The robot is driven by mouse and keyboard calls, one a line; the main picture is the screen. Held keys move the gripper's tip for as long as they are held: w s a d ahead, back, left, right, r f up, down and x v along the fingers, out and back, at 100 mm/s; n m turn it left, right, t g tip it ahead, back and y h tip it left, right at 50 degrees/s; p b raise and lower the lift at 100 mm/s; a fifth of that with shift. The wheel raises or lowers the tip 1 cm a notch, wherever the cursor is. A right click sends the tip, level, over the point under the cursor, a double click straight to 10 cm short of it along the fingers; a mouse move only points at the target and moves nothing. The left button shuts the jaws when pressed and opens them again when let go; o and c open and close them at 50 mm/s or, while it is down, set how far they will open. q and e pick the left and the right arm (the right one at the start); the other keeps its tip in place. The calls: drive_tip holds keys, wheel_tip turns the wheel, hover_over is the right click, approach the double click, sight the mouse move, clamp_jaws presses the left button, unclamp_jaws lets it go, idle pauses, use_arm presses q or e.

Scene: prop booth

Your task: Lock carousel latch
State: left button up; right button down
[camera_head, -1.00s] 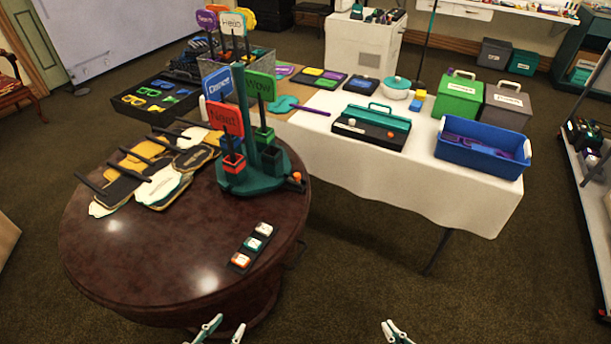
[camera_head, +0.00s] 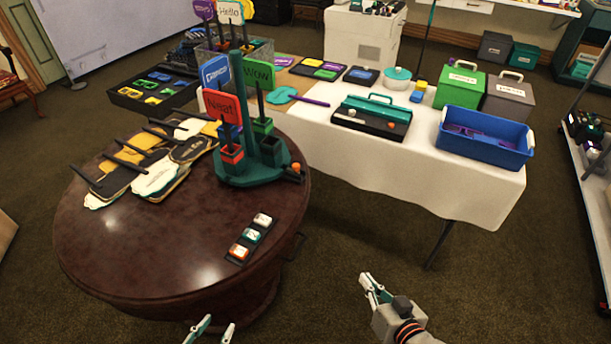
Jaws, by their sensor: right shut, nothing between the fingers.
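The carousel (camera_head: 255,170) stands upright on the round dark table, with a teal base, a teal central post and coloured cups holding word signs. A small orange knob (camera_head: 296,167) on a dark piece sits at the right edge of its base; it looks like the latch, but its state is too small to tell. My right gripper (camera_head: 368,283) is shut and empty, over the floor to the right of the round table and well below the carousel in the picture. My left gripper (camera_head: 214,325) shows only its fingertips at the bottom edge; they are apart with nothing between them.
The round table (camera_head: 150,245) also bears a strip of three buttons (camera_head: 251,238) and several paddle signs (camera_head: 150,165). A white-covered table (camera_head: 440,185) behind holds a teal-lidded case (camera_head: 372,115), a blue bin (camera_head: 485,140) and other boxes. The front of the round table is clear.

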drive_tip(key=w+a+r+m+t+y+b, duration=0.1)
drive_tip(key=w+a+r+m+t+b, duration=0.1)
drive_tip(key=w+m, duration=0.4)
drive_tip(key=w+a+r+m+t+y+b, duration=0.1)
drive_tip(key=w+a+r+m+b, duration=0.3)
drive_tip(key=w, duration=1)
drive_tip(key=shift+w+r+m+t+y, duration=0.4)
drive_tip(key=shift+r+m+y, duration=0.4)
drive_tip(key=shift+r+m, duration=0.8)
drive_tip(key=shift+a+r, duration=0.1)
drive_tip(key=shift+r, duration=0.1)
